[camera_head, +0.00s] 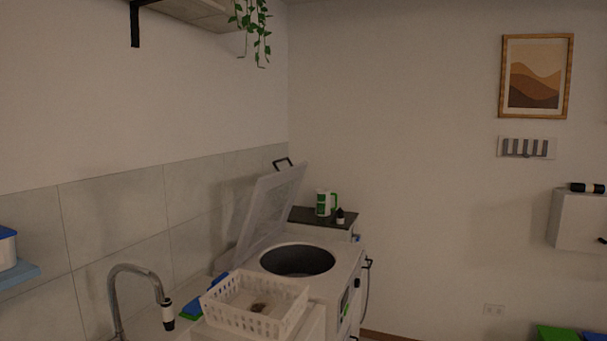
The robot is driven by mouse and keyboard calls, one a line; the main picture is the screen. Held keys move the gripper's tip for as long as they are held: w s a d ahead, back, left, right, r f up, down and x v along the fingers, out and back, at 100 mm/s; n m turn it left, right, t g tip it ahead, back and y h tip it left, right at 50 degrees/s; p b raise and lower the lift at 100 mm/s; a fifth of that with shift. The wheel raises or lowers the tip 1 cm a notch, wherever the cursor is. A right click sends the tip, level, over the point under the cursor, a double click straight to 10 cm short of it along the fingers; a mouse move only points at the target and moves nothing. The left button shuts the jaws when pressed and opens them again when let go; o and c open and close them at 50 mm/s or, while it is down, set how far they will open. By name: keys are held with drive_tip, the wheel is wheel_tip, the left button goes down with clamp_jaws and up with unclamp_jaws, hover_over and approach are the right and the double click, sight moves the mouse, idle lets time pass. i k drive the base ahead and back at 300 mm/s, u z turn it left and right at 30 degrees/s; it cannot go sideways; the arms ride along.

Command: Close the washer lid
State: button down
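The washer (337,268) is a white top-loader standing against the tiled wall, with its round dark drum opening (298,260) exposed. Its pale lid (270,211) is raised, hinged on the wall side and leaning back toward the tiles. A dark handle (283,162) sits at the lid's upper edge. My gripper is not in view, so its state and its distance from the lid do not show.
A white basket (257,304) stands in front of the washer. A tap (137,285) rises at lower left. A green-and-white container (325,204) and a small dark bottle (340,217) stand on a dark-topped cabinet (312,216) behind. A wall cabinet (577,222) is at right.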

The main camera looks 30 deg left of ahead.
sight(244, 252)
drive_tip(key=i, duration=2.65)
drive_tip(key=u, duration=1.6)
drive_tip(key=i, duration=0.75)
drive_tip(key=u, duration=1.15)
drive_tip(key=i, duration=0.2)
drive_tip(key=u, duration=0.05)
